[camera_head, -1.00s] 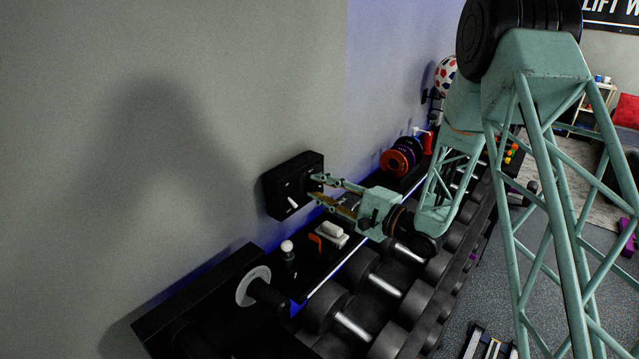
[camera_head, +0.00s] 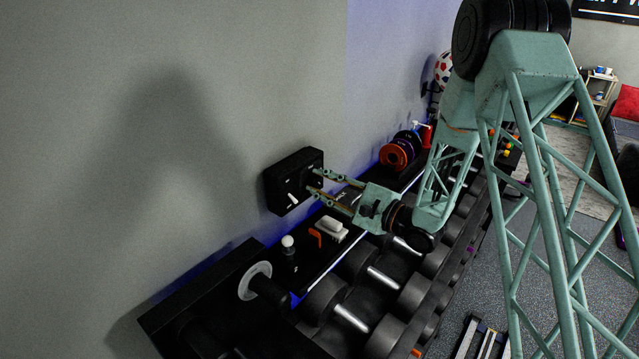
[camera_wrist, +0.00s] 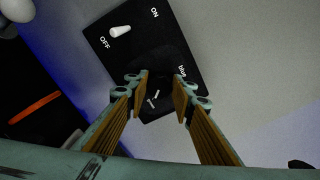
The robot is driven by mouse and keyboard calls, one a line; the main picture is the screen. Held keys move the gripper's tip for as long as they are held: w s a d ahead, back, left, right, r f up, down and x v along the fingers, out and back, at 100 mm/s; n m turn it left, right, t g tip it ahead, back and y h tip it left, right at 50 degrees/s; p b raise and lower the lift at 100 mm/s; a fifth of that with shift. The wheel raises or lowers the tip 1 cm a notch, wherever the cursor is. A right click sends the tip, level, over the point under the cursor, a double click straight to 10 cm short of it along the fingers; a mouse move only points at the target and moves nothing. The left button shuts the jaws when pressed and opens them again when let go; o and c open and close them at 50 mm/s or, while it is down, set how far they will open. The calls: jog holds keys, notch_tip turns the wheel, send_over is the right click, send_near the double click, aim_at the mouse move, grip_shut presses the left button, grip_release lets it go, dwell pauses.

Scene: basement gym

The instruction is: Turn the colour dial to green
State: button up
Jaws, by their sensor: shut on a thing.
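A black wall box (camera_head: 290,165) is mounted on the grey wall, and its front fills the middle of the wrist view (camera_wrist: 183,35). It carries a white toggle lever (camera_wrist: 120,31) between OFF and ON labels. Below the lever is a dark colour dial (camera_wrist: 157,95) with a white pointer mark directed down. A "blue" label (camera_wrist: 182,72) shows beside the right fingertip; a smaller label near the pointer is too small to read surely. My gripper (camera_wrist: 160,83) is shut on the dial, one finger on each side. In the head view, my gripper (camera_head: 314,181) reaches the box's right face.
A black shelf below the box holds a white-knobbed lever (camera_head: 288,242), an orange piece (camera_head: 315,236) and a white switch (camera_head: 331,228). Dumbbells (camera_head: 350,318) line the rack in front. Orange and dark discs (camera_head: 394,156) stand farther along the shelf.

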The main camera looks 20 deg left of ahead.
jog(key=o, duration=0.9)
jog(key=shift+d, duration=0.1)
jog(key=shift+v, duration=5.9)
